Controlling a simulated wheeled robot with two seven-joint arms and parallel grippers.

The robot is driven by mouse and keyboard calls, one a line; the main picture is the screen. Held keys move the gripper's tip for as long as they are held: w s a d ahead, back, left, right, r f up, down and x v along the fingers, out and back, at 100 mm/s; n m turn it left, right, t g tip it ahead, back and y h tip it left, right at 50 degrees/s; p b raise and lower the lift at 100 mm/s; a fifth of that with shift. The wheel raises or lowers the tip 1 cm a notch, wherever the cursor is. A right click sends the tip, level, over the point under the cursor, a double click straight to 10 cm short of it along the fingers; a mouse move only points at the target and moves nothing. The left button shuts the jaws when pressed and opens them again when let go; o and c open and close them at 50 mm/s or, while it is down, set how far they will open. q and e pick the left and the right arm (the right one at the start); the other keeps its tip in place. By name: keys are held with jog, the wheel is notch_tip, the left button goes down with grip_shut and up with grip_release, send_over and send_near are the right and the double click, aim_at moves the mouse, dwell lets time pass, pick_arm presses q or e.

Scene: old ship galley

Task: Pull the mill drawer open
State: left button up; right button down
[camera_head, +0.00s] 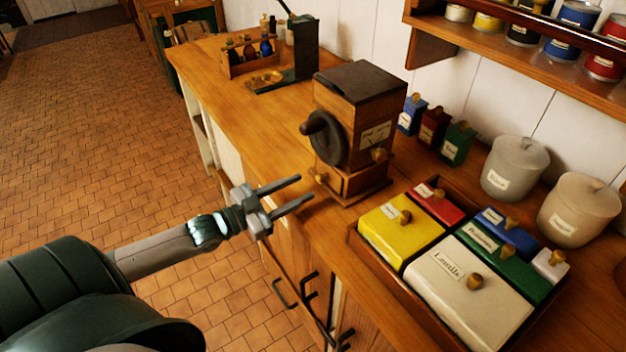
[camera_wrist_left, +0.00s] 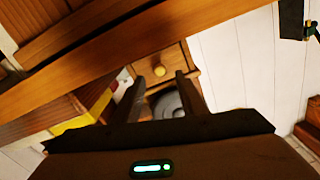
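The wooden mill (camera_head: 358,115) stands upright on the counter, with a dark top and a dark round wheel (camera_head: 325,140) on its side. Its small drawer (camera_head: 335,186) is low on that side, below the wheel, and looks shut. The drawer has a brass knob (camera_head: 320,177); the drawer front (camera_wrist_left: 173,60) and knob (camera_wrist_left: 160,70) also show in the left wrist view, upside down. My left gripper (camera_head: 306,188) is open and empty, its fingers pointing at the drawer, just short of the knob. In the left wrist view the knob lies between the fingertips (camera_wrist_left: 160,78). My right gripper is out of view.
A tray of colored lidded boxes (camera_head: 357,237) stands to the right of the mill. Small tins (camera_head: 433,127) and two pale canisters (camera_head: 515,168) stand behind. A bottle rack (camera_head: 250,62) is farther left. The counter (camera_head: 250,110) left of the mill is clear.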

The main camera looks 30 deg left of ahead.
aim_at(318, 180)
pick_arm(q)
jog(key=shift+p+x, duration=0.5)
jog(key=shift+x, duration=2.05)
jog(key=shift+c, duration=0.3)
grip_shut()
